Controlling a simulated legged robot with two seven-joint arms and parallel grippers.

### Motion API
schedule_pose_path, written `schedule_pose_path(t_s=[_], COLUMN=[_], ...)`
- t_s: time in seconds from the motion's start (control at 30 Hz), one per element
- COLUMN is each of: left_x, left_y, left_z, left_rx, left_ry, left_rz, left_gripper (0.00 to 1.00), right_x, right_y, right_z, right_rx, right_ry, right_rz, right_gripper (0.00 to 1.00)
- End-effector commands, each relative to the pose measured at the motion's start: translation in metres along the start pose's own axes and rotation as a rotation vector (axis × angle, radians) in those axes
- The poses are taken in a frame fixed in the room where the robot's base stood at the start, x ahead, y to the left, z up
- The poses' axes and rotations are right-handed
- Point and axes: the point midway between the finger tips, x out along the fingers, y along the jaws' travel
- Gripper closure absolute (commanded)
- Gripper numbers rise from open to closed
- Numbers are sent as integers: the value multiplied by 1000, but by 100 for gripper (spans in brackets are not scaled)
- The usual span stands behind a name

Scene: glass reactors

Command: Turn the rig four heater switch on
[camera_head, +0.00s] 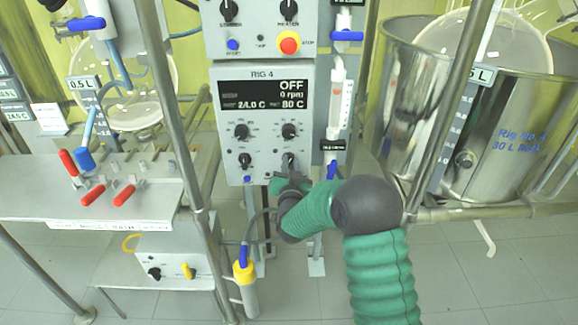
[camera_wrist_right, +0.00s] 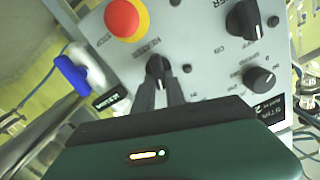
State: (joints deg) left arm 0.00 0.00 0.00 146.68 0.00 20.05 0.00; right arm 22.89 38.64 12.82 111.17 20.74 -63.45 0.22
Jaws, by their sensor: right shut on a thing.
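The rig four panel (camera_head: 263,110) is a grey box in the middle of the head view. Its display (camera_head: 263,95) reads OFF, 0 rpm and 80 C. My right gripper (camera_head: 290,172) reaches the lower right switch of this panel from below. In the right wrist view, its two dark fingers (camera_wrist_right: 160,85) are shut on the black heater switch (camera_wrist_right: 156,64). The fingers cover much of the switch, so its exact angle is hard to tell. The other black switch (camera_wrist_right: 245,20) is uncovered. My left gripper is not in view.
A red stop button (camera_wrist_right: 127,18) is close to my right fingers, as is a valve with a blue handle (camera_wrist_right: 70,74). A steel tank (camera_head: 490,110) stands at the right. A bench (camera_head: 50,205) with red-handled tools is at the left. A metal post (camera_head: 170,100) stands left of the panel.

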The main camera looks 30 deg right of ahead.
Motion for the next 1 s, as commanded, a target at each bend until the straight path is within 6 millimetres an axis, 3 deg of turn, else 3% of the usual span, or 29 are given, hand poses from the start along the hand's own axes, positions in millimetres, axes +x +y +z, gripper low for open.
schedule_pose_path(t_s=[0.6, 1.0], left_x=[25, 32], left_y=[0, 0], left_z=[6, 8], left_rx=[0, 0], left_ry=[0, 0], left_rz=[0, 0], left_gripper=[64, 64], right_x=[0, 0], right_y=[10, 11], right_z=[4, 5], right_rx=[547, 722], right_ry=[0, -1], right_rz=[4, 6], right_gripper=[100, 100])
